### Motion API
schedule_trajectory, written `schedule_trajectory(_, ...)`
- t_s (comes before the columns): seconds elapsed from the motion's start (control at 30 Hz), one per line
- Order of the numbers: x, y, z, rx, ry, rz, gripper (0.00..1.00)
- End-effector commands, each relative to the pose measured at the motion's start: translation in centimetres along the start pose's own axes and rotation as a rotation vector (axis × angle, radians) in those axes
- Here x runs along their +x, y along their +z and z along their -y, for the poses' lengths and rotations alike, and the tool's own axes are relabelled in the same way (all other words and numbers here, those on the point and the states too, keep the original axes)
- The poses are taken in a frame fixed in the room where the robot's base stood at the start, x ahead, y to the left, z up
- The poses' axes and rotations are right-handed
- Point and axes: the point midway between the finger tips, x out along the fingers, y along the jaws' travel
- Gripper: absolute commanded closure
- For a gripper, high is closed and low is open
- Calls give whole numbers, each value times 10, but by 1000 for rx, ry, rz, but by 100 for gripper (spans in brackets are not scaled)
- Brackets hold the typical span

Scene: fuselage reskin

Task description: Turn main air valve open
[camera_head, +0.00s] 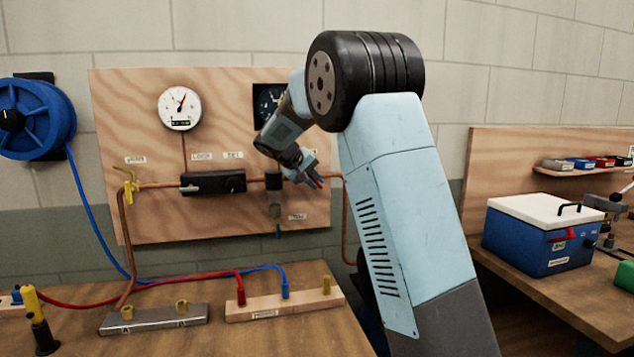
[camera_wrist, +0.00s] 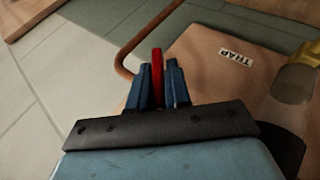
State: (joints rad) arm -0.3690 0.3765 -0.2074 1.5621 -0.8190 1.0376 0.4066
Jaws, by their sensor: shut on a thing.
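My gripper (camera_head: 312,178) is at the right end of the plywood panel (camera_head: 225,225), in front of the copper pipe (camera_head: 155,185). Its blue fingers show in the wrist view (camera_wrist: 164,85), shut on a narrow red handle (camera_wrist: 157,65) that stands upright between them. In the head view a small red part (camera_head: 318,183) shows at the fingertips. A yellow-handled valve (camera_head: 130,183) sits at the pipe's left end, apart from my gripper.
A dark trap (camera_head: 274,195) hangs just left of my gripper, with its TRAP label (camera_wrist: 236,57) nearby. A black regulator (camera_head: 213,184) and a white gauge (camera_head: 180,108) are further left. A bench with hoses (camera_head: 180,285) lies below. A blue box (camera_head: 540,235) stands at right.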

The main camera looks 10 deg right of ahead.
Motion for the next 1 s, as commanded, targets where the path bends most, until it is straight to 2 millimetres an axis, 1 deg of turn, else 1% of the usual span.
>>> schedule_trajectory(0.03,0,0,4,-23,42,1,100)
schedule_trajectory(0.6,0,0,6,-224,523,-1,100)
schedule_trajectory(0.8,1,1,7,-276,647,0,100)
schedule_trajectory(1.0,2,1,7,-310,728,1,100)
